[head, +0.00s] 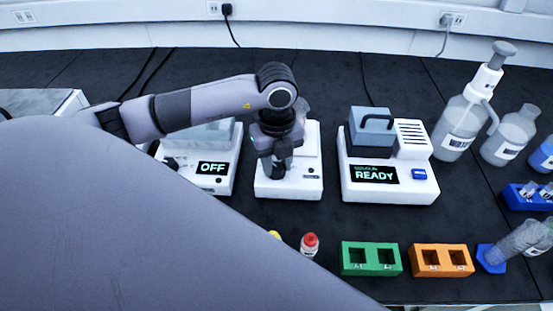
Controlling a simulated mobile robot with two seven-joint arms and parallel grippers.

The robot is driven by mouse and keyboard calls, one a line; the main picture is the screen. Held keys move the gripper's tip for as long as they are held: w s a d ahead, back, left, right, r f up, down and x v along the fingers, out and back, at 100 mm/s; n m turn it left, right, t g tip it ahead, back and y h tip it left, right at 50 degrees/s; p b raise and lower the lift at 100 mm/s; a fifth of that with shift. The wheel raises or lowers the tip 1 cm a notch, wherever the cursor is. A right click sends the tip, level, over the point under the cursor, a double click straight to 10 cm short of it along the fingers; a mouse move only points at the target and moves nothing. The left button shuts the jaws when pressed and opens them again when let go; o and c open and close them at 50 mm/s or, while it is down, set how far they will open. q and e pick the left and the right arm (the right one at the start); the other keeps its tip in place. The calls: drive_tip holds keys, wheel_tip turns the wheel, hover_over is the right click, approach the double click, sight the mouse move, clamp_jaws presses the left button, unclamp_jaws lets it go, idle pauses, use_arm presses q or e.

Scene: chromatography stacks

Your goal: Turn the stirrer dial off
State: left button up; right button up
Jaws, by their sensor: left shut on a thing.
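A white stirrer unit (312,145) stands in the middle of the bench, between two other white devices. My left arm reaches over it from the left. My left gripper (279,168) points down at the front part of this unit. Its fingers are shut on the stirrer dial, which is mostly hidden by the fingers, so its setting cannot be read. My right gripper is not in view.
A white device with an OFF display (212,168) stands left, and one reading READY (374,174) right. Bottles (462,125) stand at the right. A red-capped vial (309,243), a green rack (371,258) and an orange rack (441,259) line the front.

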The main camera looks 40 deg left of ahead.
sight(276, 167)
use_arm(q)
drive_tip(key=shift+r+n, duration=0.1)
drive_tip(key=shift+n, duration=0.8)
drive_tip(key=o, duration=1)
drive_tip(key=shift+o, duration=0.2)
drive_tip(key=shift+r, duration=3.55)
